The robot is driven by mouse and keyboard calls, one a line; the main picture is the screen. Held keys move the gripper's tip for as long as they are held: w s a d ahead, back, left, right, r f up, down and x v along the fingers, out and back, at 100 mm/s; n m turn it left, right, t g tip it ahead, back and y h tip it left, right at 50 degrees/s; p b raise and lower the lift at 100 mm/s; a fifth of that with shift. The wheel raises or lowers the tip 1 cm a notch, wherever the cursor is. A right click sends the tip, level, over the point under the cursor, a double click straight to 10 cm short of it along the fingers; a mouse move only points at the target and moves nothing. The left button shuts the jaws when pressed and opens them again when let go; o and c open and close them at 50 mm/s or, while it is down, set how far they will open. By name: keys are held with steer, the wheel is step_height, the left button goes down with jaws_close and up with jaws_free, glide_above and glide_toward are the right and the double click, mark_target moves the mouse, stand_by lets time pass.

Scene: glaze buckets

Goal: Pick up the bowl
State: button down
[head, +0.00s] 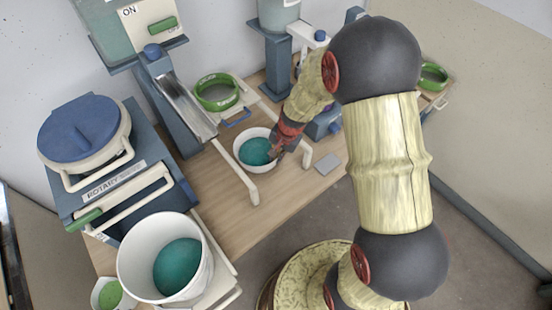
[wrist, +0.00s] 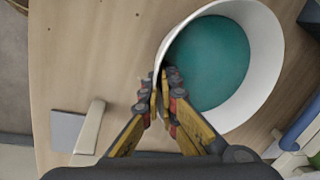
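The bowl (head: 242,160) is white with teal glaze inside. It is upright at the worktop, beside a white bar frame. In the wrist view the bowl (wrist: 265,58) fills the upper right. My gripper (head: 275,150) is at the bowl's right side in the head view. In the wrist view my gripper (wrist: 161,88) has one finger inside the bowl and one outside, with the rim between them. The fingers look closed onto the rim. Whether the bowl's base touches the worktop is hidden.
A large white bucket (head: 135,272) with teal glaze stands front left, near a blue-lidded rotary machine (head: 80,130). A green ring (head: 216,92) lies behind the bowl. A grey square plate (head: 328,164) lies right of it. White frame bars (head: 253,190) flank the bowl.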

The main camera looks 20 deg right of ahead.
steer(key=shift+w+r+p, duration=0.1)
steer(key=shift+r+p, duration=1)
steer(key=shift+r, duration=2.95)
